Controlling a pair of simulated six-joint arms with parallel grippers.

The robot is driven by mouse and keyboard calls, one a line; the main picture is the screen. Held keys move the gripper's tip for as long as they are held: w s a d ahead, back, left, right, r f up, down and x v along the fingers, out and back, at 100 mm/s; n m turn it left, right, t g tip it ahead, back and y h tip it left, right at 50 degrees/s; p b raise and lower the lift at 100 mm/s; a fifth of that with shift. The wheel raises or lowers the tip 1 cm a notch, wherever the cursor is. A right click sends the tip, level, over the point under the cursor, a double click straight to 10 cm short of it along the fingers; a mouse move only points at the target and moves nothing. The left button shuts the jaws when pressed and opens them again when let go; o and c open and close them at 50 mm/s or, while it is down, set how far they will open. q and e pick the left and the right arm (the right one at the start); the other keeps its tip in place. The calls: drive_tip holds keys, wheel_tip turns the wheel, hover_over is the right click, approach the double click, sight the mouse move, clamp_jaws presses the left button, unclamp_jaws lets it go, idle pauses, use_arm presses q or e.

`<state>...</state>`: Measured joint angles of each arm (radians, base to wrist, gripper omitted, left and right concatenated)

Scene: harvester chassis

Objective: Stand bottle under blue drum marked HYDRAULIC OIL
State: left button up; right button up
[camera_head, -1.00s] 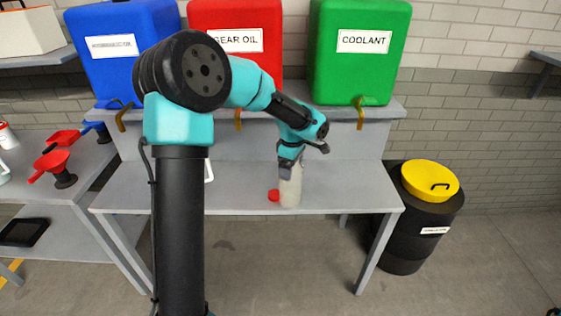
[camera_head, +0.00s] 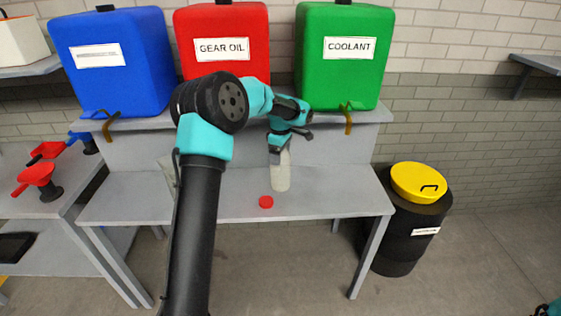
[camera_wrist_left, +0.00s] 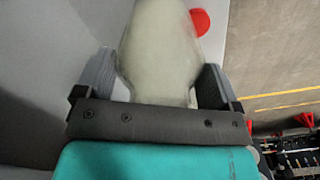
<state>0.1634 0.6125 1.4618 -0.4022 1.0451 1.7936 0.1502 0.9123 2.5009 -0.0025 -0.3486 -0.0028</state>
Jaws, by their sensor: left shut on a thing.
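A pale, whitish bottle (camera_head: 282,174) is held by my left gripper (camera_head: 281,148) over the grey bench, with its lower end apart from the top. In the left wrist view the bottle (camera_wrist_left: 160,45) sits between the two grey fingers, which are shut on its narrower part. The blue drum (camera_head: 112,62) stands on the raised shelf at the left, with a brass tap (camera_head: 108,128) at its lower front. Its white label is too blurred to read. The bottle is to the right of this drum's tap.
A red cap (camera_head: 266,202) lies on the bench (camera_head: 340,197). The red GEAR OIL drum (camera_head: 222,40) and green COOLANT drum (camera_head: 342,60) stand beside the blue one. A black bin with a yellow lid (camera_head: 418,182) stands right.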

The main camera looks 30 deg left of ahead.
use_arm(q)
drive_tip(key=shift+f, duration=0.1)
drive_tip(key=shift+f, duration=1.75)
drive_tip(key=o, duration=0.9)
drive_tip(key=shift+o, duration=0.2)
wheel_tip(320, 180, up, 12)
drive_tip(key=shift+r, duration=0.1)
